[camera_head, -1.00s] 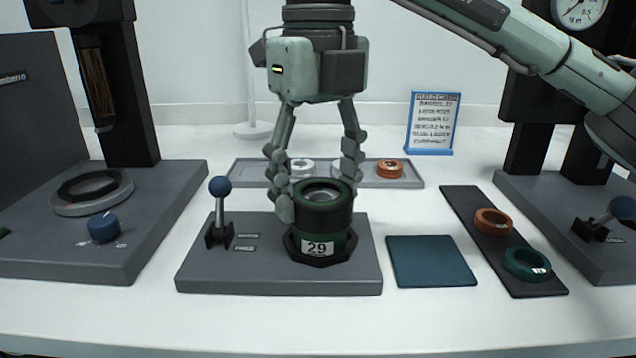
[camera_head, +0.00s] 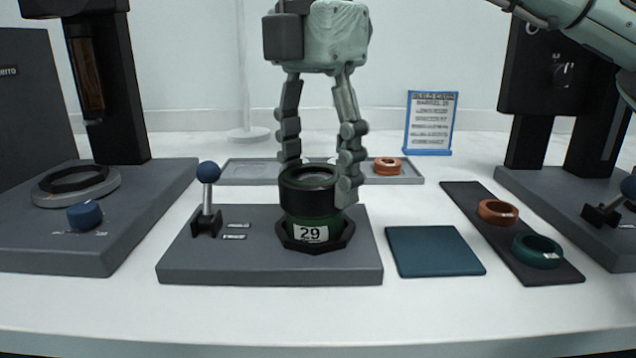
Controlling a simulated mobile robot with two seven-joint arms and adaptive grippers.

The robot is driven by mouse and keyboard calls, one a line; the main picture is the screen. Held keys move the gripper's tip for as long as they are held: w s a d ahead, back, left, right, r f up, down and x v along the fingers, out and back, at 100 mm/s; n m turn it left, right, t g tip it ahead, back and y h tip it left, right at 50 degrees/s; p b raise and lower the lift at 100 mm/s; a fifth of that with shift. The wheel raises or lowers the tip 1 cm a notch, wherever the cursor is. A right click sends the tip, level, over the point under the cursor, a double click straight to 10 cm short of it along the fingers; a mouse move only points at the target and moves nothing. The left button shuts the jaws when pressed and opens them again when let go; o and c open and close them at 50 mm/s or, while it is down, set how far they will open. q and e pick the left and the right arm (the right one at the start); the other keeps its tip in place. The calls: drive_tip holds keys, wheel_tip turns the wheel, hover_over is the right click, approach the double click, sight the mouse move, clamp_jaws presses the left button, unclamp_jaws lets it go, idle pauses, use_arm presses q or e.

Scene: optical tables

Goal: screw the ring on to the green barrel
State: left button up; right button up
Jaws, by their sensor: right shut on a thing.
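The green barrel (camera_head: 312,235) stands upright in a dark hexagonal seat on the grey fixture base (camera_head: 200,264), with a white label reading 29 on its front. A black ring (camera_head: 310,196) sits around the barrel's top; I cannot tell how far it is threaded. My right gripper (camera_head: 318,185) comes down from above, shut on the black ring with one finger at its left rear and one at its right. The far sides of the ring and fingertips are partly hidden. My left gripper is not in view.
A blue-knobbed lever (camera_head: 208,173) stands left of the barrel. A teal mat (camera_head: 434,251) lies right. A dark strip (camera_head: 465,205) carries an orange ring (camera_head: 497,212) and a teal ring (camera_head: 538,251). A grey tray (camera_head: 250,172) lies behind. Machines flank both sides.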

drive_tip(key=shift+a, duration=0.3)
drive_tip(key=o, duration=1.2)
drive_tip(key=shift+a, duration=0.15)
drive_tip(key=shift+c, duration=0.7)
